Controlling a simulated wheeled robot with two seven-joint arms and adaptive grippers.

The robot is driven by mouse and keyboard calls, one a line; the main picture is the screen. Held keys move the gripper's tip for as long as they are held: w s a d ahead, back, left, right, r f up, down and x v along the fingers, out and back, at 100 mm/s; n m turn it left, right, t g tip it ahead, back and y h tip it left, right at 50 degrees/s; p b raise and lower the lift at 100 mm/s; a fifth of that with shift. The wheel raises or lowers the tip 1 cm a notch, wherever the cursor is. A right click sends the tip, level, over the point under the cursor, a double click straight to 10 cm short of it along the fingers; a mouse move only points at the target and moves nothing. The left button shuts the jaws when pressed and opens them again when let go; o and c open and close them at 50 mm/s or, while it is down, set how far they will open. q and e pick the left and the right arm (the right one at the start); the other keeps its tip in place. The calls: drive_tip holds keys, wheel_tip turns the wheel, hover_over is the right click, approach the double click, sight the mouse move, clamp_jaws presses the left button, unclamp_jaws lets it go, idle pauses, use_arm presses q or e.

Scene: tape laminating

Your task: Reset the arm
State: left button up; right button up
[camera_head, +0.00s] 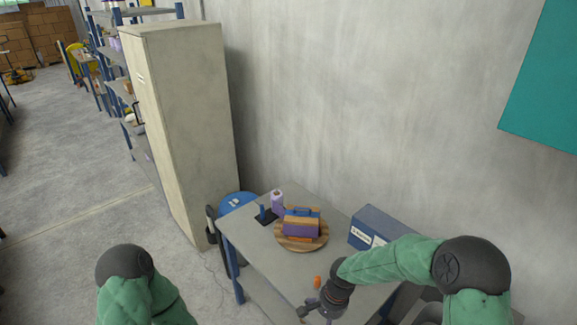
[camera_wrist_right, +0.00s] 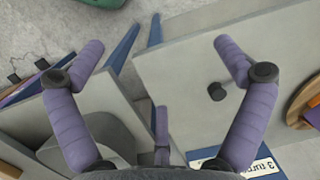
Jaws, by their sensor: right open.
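My right arm (camera_head: 395,262) reaches over the front of the grey table, and its gripper (camera_head: 318,312) is small near the bottom edge. In the right wrist view the two purple fingers (camera_wrist_right: 160,58) stand wide apart with nothing held between them. A small dark knob-like thing (camera_wrist_right: 217,91) lies on the table near the right finger. My left arm shows only a green link and dark joint (camera_head: 125,263) at the lower left; its gripper is out of view.
The table (camera_head: 262,252) holds a round wooden board (camera_head: 282,244) with a purple-and-wood block (camera_head: 301,229), a purple roll (camera_head: 277,201), a blue labelled box (camera_head: 366,222) and a small orange thing (camera_head: 317,282). A tall cabinet (camera_head: 190,120) stands left, beside a blue round thing (camera_head: 236,200).

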drive_tip(key=s+d+f+n+y, duration=0.15)
drive_tip(key=s+f+n, duration=0.25)
drive_tip(key=s+f, duration=1.35)
wheel_tip(320, 180, down, 7)
drive_tip(key=a+t+b, duration=0.1)
drive_tip(key=a+b, duration=0.1)
drive_tip(key=b, duration=0.8)
drive_tip(key=shift+w+n, duration=0.4)
drive_tip(key=shift+w, duration=0.05)
drive_tip(key=shift+d, duration=0.1)
idle(0.6)
